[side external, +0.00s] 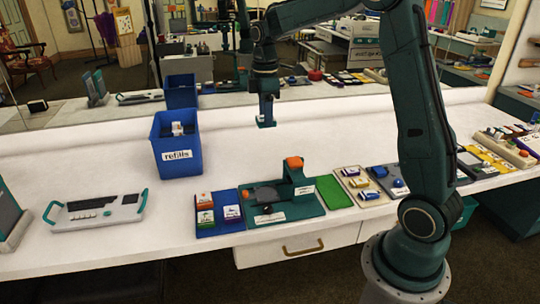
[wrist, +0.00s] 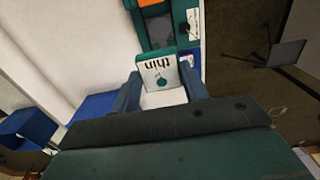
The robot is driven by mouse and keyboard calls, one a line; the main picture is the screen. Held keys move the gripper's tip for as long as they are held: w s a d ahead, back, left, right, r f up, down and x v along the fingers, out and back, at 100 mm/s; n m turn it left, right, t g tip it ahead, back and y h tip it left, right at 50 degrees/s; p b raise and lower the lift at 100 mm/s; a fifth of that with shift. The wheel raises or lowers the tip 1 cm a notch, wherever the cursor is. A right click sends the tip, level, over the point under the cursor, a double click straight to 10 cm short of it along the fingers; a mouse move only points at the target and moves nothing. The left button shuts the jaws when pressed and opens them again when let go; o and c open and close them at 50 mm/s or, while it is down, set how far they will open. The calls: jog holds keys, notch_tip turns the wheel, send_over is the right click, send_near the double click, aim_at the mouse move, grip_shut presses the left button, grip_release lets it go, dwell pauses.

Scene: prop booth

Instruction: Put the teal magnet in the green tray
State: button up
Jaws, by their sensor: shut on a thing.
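My gripper (wrist: 162,92) is shut on a white block (wrist: 158,72) that carries the word "thin" and a round teal mark. I cannot tell whether this block is the teal magnet. In the side view my gripper (side external: 266,121) hangs above the white table, behind the workstation and right of the blue bin. The held block is too small to make out there. The green tray (side external: 333,191) lies flat and looks empty, just right of the dark green workstation (side external: 284,205). No separate teal magnet can be made out.
A blue bin (side external: 177,155) labelled "refills" holds white items. A blue tray (side external: 218,228) holds several colour-topped blocks, left of the workstation. A pale tray (side external: 349,173) with small blocks sits right of the green tray. The table's back middle is clear.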

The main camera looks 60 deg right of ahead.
jog(key=s+d, duration=0.6)
jog(key=s, duration=0.4)
jog(key=s+d, duration=0.5)
jog(key=s, duration=0.5)
jog(key=shift+w+f, duration=0.1)
jog(key=shift+f, duration=9.9)
jog(key=shift+f, duration=0.1)
jog(key=shift+f, duration=2.8)
jog(key=o, duration=1.1)
